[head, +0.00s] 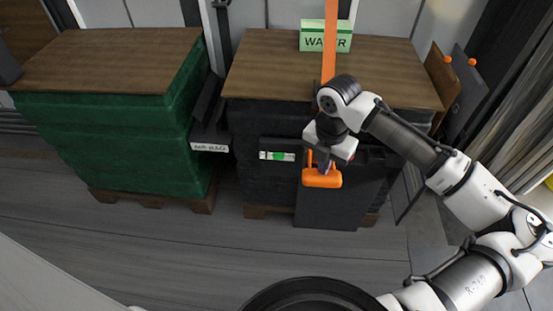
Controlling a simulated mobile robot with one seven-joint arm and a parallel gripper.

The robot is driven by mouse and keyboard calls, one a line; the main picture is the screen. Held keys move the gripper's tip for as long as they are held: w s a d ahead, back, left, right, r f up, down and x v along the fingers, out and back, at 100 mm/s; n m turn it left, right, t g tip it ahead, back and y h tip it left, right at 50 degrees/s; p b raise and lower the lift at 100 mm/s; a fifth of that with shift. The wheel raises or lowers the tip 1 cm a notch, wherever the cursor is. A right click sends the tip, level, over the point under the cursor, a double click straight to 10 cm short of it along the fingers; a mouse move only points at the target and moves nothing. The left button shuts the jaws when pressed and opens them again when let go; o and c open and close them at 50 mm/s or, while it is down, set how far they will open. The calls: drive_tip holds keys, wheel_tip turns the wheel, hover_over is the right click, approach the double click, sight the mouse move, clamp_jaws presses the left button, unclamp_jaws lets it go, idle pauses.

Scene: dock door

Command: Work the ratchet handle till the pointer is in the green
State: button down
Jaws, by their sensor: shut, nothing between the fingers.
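The orange ratchet handle (322,179) sticks out at the front of the dark wrapped load, above a dark panel. An orange strap (330,50) runs up from the top of this load. The gauge (277,156) is a small strip left of the handle, with a green band near its middle and white on both sides. Its pointer is too small to make out. My gripper (325,163) points down just above and behind the handle grip, very close to it. Its fingers are shut and partly hidden by the handle; I cannot tell whether they touch it.
A green wrapped load (110,135) on a pallet stands at the left. A label reading "WATER" (325,42) stands on the right load's wooden top. Boards (465,85) lean at the right. The front floor is clear.

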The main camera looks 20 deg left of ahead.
drive_tip(key=shift+f+b, duration=1.15)
drive_tip(key=shift+f, duration=1)
drive_tip(key=shift+r+p, duration=2.85)
drive_tip(key=shift+r, duration=0.35)
drive_tip(key=shift+f, duration=0.15)
drive_tip(key=shift+f+b, duration=2)
drive_tip(key=shift+f, duration=0.95)
drive_tip(key=shift+r, duration=0.1)
wheel_tip(320, 180, up, 6)
drive_tip(key=p, duration=0.5)
